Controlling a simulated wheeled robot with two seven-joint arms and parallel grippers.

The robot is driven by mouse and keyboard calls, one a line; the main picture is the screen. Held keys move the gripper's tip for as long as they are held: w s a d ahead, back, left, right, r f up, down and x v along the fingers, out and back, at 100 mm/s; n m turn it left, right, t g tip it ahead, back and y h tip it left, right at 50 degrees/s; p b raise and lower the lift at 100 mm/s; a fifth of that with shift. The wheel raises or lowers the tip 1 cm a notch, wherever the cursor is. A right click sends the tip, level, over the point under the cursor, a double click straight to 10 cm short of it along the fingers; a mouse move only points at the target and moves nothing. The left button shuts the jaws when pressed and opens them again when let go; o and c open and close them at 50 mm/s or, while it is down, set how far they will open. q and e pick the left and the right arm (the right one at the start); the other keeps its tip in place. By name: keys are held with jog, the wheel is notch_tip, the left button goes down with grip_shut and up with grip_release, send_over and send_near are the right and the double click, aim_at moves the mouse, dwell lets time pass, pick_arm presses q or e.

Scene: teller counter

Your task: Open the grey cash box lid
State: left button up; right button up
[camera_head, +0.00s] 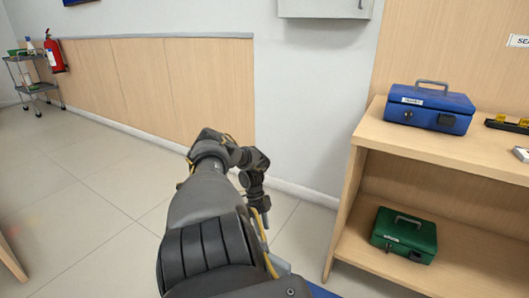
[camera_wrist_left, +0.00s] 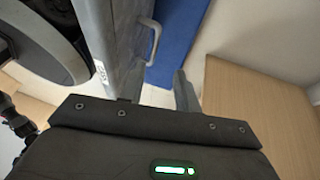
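A grey box-like body (camera_wrist_left: 112,30) with a small white label and a pale bar handle (camera_wrist_left: 153,42) fills the upper middle of the left wrist view. It looks like the grey cash box, seen close and partly cut off. My left gripper (camera_wrist_left: 158,92) shows two dark fingers with a gap between them. Its fingers are apart, close to the grey body and below the handle in the picture. Whether a finger touches the box I cannot tell. No grey cash box shows in the head view, where one of my dark arms covers the lower middle. My right gripper is not seen.
A wooden shelf unit (camera_head: 385,147) stands at right, with a blue cash box (camera_head: 431,106) on top and a green cash box (camera_head: 404,234) below. A black tray (camera_head: 508,125) lies farther right. A trolley (camera_head: 32,83) and fire extinguisher (camera_head: 54,52) are far left.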

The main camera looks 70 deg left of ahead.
pick_arm(q)
jog(key=shift+a+r, duration=0.25)
jog(key=shift+r, duration=0.25)
